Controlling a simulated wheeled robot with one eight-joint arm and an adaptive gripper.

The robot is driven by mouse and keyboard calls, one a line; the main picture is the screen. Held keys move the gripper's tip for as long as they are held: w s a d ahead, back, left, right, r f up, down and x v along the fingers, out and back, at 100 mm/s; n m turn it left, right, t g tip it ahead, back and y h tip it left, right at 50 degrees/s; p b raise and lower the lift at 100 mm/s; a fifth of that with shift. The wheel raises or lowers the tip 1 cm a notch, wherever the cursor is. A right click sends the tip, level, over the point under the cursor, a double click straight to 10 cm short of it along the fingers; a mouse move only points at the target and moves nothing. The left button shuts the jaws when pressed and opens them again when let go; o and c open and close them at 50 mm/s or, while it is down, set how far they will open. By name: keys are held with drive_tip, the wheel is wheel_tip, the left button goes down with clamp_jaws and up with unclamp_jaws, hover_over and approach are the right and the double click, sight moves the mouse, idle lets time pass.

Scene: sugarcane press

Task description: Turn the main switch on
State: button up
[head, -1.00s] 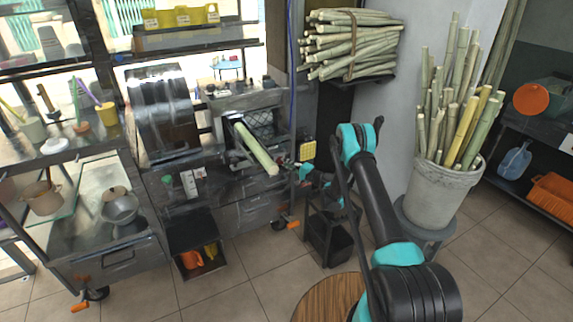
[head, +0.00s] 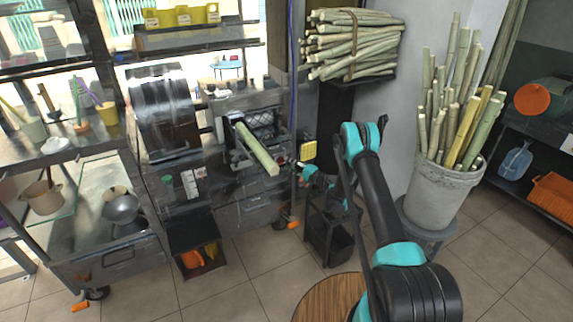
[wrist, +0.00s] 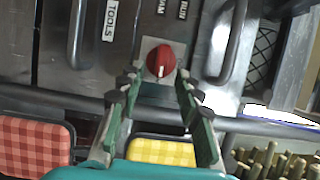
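A red rotary knob (wrist: 160,61) with a white mark sits on a square metal plate on the machine's front, in the wrist view. It looks like the main switch; its mark points toward the bottom of the picture. My gripper (wrist: 158,88) is open, with its teal and black fingers spread on either side below the knob. The fingers look empty, and I see no contact with the knob. In the head view my gripper (head: 308,172) is small, at the right end of the machine (head: 222,185).
Metal handles (wrist: 220,42) flank the knob. A cane stalk (head: 258,150) sticks out of the press. A yellow checked pad (head: 309,150) is close to my gripper. A dark stand (head: 328,235) is below it. A bucket of canes (head: 445,190) stands right.

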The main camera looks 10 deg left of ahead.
drive_tip(key=shift+v, duration=2.7)
drive_tip(key=s+d+r+n+g+h, duration=0.2)
drive_tip(key=s+d+r+h, duration=0.15)
drive_tip(key=s+r, duration=0.5)
drive_tip(key=s+d+r+n+g+h, duration=0.1)
drive_tip(key=s+d+r+n+h, duration=0.4)
drive_tip(key=r, duration=0.6)
drive_tip(key=s+d+g+h, duration=0.1)
drive_tip(key=s+d, duration=0.4)
drive_tip(key=s, duration=0.7)
drive_tip(key=s+d+h, duration=0.3)
drive_tip(key=s+d, duration=0.3)
drive_tip(key=s, duration=0.5)
drive_tip(key=s+d+g+h, duration=0.1)
drive_tip(key=s+d, duration=0.5)
drive_tip(key=s, duration=0.6)
drive_tip(key=shift+s+f+g+h, duration=0.2)
drive_tip(key=shift+s+g+h, duration=0.1)
drive_tip(key=shift+h, duration=0.45)
